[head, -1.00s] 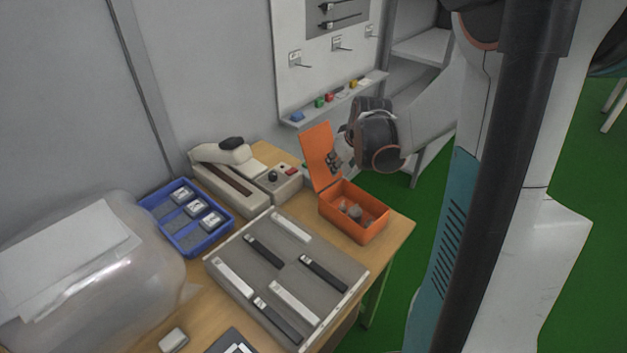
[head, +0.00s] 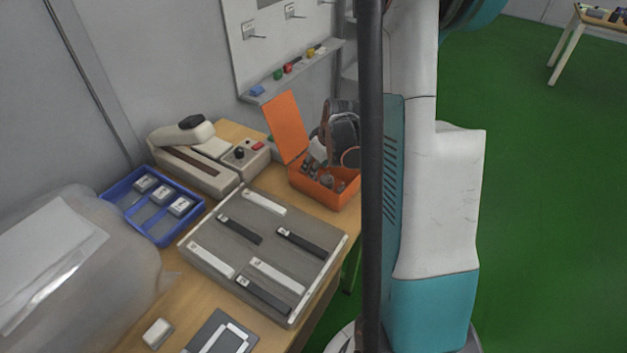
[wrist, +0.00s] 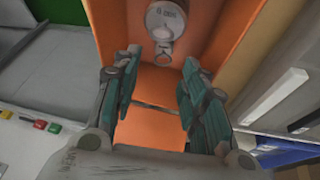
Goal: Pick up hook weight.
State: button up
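The orange box (head: 345,199) with its lid open stands at the table's far right corner. Grey weights (head: 327,181) lie in it. In the wrist view a round silver hook weight (wrist: 166,16) with a marked face lies in the orange box (wrist: 240,25) at the top of the picture. Its hook or ring end points toward my gripper (wrist: 160,63). My gripper is open, with two teal-padded fingers apart and nothing between them. The weight is just beyond the fingertips. In the head view my gripper is over the box and partly hides its contents.
The raised lid (head: 287,128) stands close to my gripper. A grey tray with black and white bars (head: 185,245) is in front of the box. A control box (head: 245,160) and blue tray (head: 155,238) are to the left. A wall ledge (head: 290,75) is behind.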

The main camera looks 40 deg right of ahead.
jog(key=b+x, duration=0.2)
jog(key=x, duration=0.3)
jog(key=shift+s+f, duration=0.1)
jog(key=shift+a, duration=0.1)
grip_shut()
